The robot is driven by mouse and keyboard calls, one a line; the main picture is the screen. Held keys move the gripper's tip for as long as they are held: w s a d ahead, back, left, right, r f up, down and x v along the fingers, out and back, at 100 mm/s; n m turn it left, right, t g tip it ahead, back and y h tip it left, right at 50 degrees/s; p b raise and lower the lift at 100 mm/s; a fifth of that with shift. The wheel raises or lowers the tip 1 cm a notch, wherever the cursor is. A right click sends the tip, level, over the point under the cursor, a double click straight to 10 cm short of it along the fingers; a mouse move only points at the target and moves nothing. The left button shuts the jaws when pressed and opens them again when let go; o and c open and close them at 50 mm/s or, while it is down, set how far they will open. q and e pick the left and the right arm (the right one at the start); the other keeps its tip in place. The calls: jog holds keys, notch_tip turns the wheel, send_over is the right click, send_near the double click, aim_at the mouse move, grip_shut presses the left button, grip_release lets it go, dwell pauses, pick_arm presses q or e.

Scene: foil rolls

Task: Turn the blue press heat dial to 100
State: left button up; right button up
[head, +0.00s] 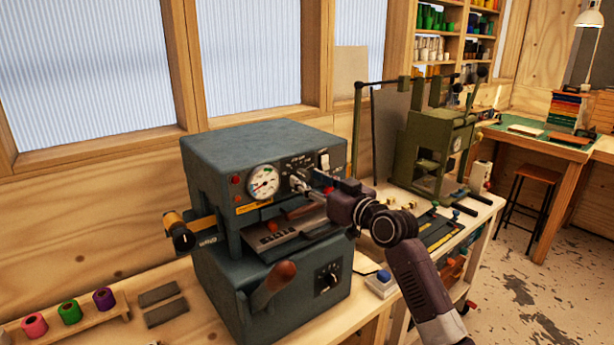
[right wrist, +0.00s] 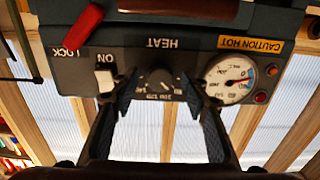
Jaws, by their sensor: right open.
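The blue press (head: 265,148) is a dark blue-grey machine on the wooden bench. Its heat dial (right wrist: 160,80) is a dark round knob under the upside-down HEAT label in the right wrist view. The numbers around it are too small to read surely, so I cannot tell its setting. My right gripper (head: 312,188) is at the press's front panel. In the right wrist view its open fingers (right wrist: 163,90) stand one on each side of the dial; I cannot tell if they touch it. In the head view the gripper partly hides the dial. My left gripper is out of view.
Beside the dial are a white ON switch (right wrist: 104,80), a red LOCK lever (right wrist: 82,22) and a round gauge (right wrist: 230,78). A green press (head: 437,145) stands to the right.

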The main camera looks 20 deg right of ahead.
jog(key=shift+w+a, duration=0.2)
jog(key=shift+w, duration=0.3)
jog(key=shift+c, duration=0.7)
grip_shut()
jog(key=shift+m, duration=0.3)
jog(key=shift+r+m+p, duration=0.15)
jog(key=shift+m+p, duration=0.6)
jog(key=shift+m, duration=0.15)
jog(key=shift+m+p, duration=0.7)
jog(key=shift+m, duration=0.9)
